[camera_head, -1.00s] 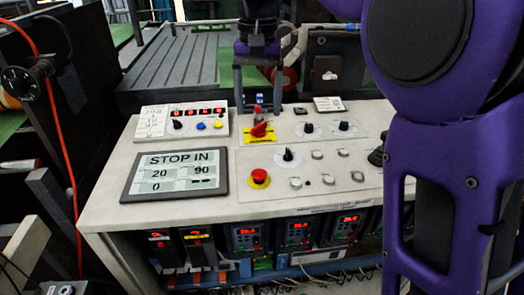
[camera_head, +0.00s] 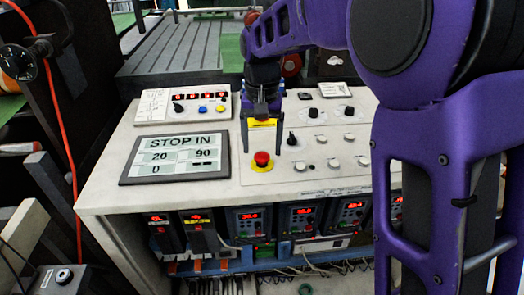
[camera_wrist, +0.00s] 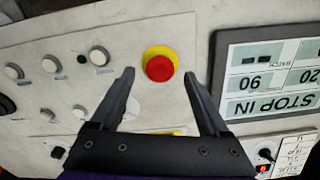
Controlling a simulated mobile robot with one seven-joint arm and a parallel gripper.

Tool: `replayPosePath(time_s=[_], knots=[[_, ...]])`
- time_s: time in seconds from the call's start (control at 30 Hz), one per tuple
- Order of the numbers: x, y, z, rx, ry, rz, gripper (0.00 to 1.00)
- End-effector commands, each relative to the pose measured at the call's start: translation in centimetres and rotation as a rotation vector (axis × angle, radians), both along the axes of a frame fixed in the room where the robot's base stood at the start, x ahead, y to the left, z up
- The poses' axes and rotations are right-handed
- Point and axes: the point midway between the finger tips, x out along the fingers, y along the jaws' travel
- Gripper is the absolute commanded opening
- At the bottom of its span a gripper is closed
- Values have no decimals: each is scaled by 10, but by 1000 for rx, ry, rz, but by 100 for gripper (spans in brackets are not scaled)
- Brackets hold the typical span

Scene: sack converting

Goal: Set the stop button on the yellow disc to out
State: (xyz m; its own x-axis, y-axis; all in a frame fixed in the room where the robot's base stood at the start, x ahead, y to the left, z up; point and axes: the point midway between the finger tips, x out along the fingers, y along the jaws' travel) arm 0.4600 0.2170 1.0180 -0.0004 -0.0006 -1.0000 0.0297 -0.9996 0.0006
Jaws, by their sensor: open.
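The red stop button (camera_head: 262,158) sits on its yellow disc (camera_head: 261,167) near the front of the pale console. In the wrist view the red button (camera_wrist: 160,68) lies ahead of and between the spread fingers, with the yellow disc (camera_wrist: 158,49) around it. My gripper (camera_head: 263,150) is open and empty, pointing down just behind the button in the head view. Whether a fingertip touches the button cannot be told. The display (camera_head: 175,158) reads STOP IN, with 20, 90 and 0 below.
Black knobs (camera_head: 292,139) and several pale round buttons (camera_head: 307,166) lie right of the stop button. A smaller panel with red digits (camera_head: 190,104) stands behind the display. Lit drive units (camera_head: 249,220) sit under the console's front edge.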

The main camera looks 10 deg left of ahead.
Motion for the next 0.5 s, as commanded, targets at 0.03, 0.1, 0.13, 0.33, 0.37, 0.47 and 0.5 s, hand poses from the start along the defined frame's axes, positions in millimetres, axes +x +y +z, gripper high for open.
replayPosePath(time_s=[0.03, 0.1, 0.13, 0.33, 0.37, 0.47, 0.5], knots=[[0, 0, -6, -1, 2, 0, 79], [0, 0, -11, 0, 0, 0, 79], [0, 0, -12, 0, 0, 0, 79], [0, 0, -15, 0, -1, 0, 79], [0, 0, -15, 0, -1, 0, 79], [0, 0, -15, 0, 0, 0, 79], [0, 0, -15, 0, 0, 0, 72]])
